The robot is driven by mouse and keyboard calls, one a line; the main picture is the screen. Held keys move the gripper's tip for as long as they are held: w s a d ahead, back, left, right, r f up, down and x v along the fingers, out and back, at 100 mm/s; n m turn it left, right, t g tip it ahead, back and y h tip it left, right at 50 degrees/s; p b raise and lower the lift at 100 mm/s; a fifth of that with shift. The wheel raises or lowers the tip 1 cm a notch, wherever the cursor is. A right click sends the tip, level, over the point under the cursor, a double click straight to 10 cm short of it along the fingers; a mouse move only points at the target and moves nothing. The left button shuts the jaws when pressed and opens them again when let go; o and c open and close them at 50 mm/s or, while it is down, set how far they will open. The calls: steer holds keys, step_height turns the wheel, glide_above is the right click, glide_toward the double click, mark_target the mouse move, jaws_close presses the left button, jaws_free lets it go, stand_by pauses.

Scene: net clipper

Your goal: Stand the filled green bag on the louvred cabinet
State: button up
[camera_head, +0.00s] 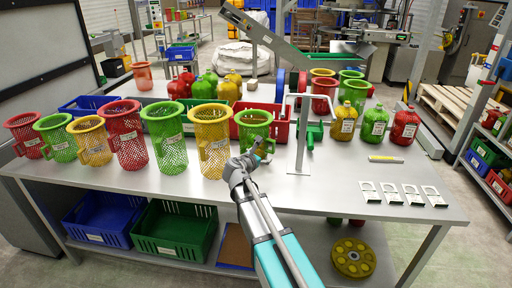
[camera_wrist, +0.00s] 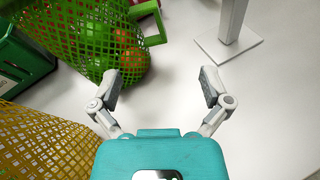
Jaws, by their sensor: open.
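A green mesh container (camera_head: 254,130) stands on the steel table just behind my gripper (camera_head: 258,154). In the wrist view this green mesh (camera_wrist: 92,35) is at the upper left, with round orange and green items showing through it and a green handle (camera_wrist: 148,24). My gripper (camera_wrist: 161,86) is open and empty, its fingers apart over bare table. Rounded green bags with labels (camera_head: 375,122) stand at the right, beside yellow and red ones. More green bags (camera_head: 203,88) stand at the back. I cannot make out a louvred cabinet.
A row of mesh holders (camera_head: 124,135) lines the left of the table. A white stand (camera_head: 299,150) rises close right of my gripper. White clip-like tags (camera_head: 390,193) and a yellow-marked bar (camera_head: 385,159) lie at the right. The front table edge is clear.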

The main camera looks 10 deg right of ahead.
steer(key=m+t+b, duration=0.1)
steer(key=m+b, duration=0.1)
steer(key=m, duration=0.1)
steer(key=s+f+m+t+y+b, duration=0.1)
steer(key=m+b, duration=0.1)
steer(key=m, duration=0.1)
steer(key=d+f+m+t+b, duration=0.1)
steer(key=m+t+b, duration=0.1)
steer(key=m, duration=0.1)
steer(key=shift+s+f+m+y, duration=0.2)
steer(key=shift+m+y, duration=0.1)
steer(key=m, duration=0.1)
steer(key=m+b, duration=0.1)
steer(key=t, duration=0.1)
steer(key=shift+s+f+m+y, duration=0.3)
steer(key=shift+m+y, duration=0.1)
steer(key=shift+x, duration=4.3)
steer(key=shift+w, duration=0.15)
steer(key=shift+x, duration=2.5)
steer(key=shift+a, duration=0.1)
